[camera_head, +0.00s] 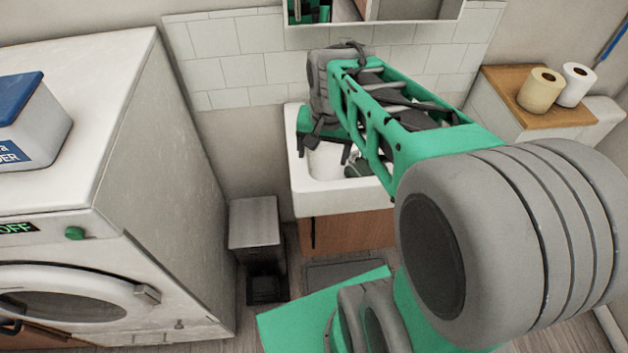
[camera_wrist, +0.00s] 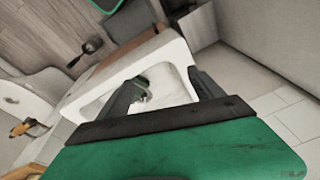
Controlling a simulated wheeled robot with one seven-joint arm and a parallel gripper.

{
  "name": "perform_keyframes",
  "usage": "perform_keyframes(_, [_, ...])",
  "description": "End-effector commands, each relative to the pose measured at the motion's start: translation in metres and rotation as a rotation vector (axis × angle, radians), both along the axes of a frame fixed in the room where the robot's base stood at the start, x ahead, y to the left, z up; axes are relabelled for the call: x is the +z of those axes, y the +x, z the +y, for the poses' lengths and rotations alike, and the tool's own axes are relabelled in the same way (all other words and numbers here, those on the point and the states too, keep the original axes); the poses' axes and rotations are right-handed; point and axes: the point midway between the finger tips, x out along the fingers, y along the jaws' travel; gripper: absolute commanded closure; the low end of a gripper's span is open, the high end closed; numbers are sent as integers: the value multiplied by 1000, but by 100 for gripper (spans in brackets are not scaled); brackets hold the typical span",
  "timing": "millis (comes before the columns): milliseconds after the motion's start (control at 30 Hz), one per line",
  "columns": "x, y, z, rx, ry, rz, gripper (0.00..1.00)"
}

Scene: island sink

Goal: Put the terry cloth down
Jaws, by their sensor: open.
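My gripper (camera_head: 332,158) is over the white sink (camera_head: 305,185), with its fingers pointing down towards the basin. In the wrist view my gripper (camera_wrist: 165,82) has its two dark fingers apart, with the white sink (camera_wrist: 182,52) below and between them. A small pale, greyish shape shows in the basin beside the left finger; I cannot tell whether it is the terry cloth or part of the sink. I cannot make out the terry cloth for certain in either view. My arm hides much of the sink's right side in the head view.
A washing machine (camera_head: 150,150) stands at the left with a blue-lidded box (camera_head: 40,130) on top. A grey bin (camera_head: 255,225) stands on the floor left of the sink. Two paper rolls (camera_head: 541,90) (camera_head: 576,84) stand on a wooden shelf at the right. A mirror (camera_head: 400,10) hangs above the sink.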

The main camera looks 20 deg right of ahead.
Motion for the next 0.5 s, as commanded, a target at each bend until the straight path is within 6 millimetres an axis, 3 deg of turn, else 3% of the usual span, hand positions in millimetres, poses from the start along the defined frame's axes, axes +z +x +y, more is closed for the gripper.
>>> perform_keyframes(100, [13,-41,36,273,-49,-58,24])
perform_keyframes(200, [13,-66,53,443,-84,-91,24])
perform_keyframes(333, [10,-81,63,549,-107,-109,24])
perform_keyframes(500, [10,-82,63,559,-109,-108,24])
